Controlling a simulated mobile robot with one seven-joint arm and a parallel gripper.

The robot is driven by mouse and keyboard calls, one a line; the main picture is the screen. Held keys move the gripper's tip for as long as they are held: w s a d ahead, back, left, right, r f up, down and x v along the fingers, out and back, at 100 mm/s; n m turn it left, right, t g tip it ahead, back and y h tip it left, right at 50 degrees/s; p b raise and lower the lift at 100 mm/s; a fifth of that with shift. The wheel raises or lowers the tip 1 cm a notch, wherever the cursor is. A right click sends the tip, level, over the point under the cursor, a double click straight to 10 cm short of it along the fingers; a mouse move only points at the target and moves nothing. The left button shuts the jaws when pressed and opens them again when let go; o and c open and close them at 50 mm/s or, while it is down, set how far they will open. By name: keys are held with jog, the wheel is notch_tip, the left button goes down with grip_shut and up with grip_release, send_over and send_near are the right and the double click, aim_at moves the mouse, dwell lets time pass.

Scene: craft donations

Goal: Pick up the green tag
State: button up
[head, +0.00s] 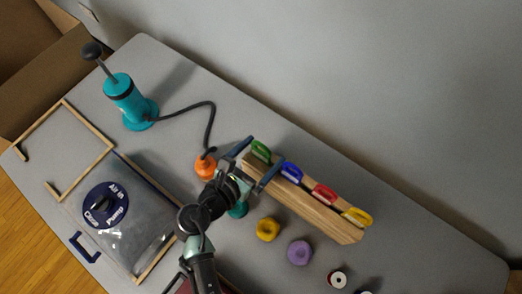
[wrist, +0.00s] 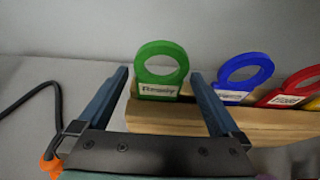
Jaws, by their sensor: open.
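The green tag (head: 261,150) is a ring with a white printed label, standing upright at the left end of a wooden rack. In the wrist view the green tag (wrist: 161,70) stands between my open fingers, nearer the left one in the picture. My gripper (head: 252,160) is open, with one finger on each side of the tag. In the wrist view my gripper (wrist: 158,80) shows both blue fingers pointing toward the rack, apart from the tag. I cannot tell how deep the fingertips reach past it.
The wooden rack (head: 310,207) also holds a blue tag (head: 291,172), a red tag (head: 323,194) and a yellow tag (head: 357,217). Spools lie in front. A teal pump (head: 127,100) with a black hose stands left, near a clear bag (head: 130,225).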

jog(key=x, duration=0.3)
jog(key=shift+w+d, duration=0.15)
jog(key=shift+w, duration=0.15)
jog(key=shift+c, duration=0.2)
jog(key=c, duration=1.4)
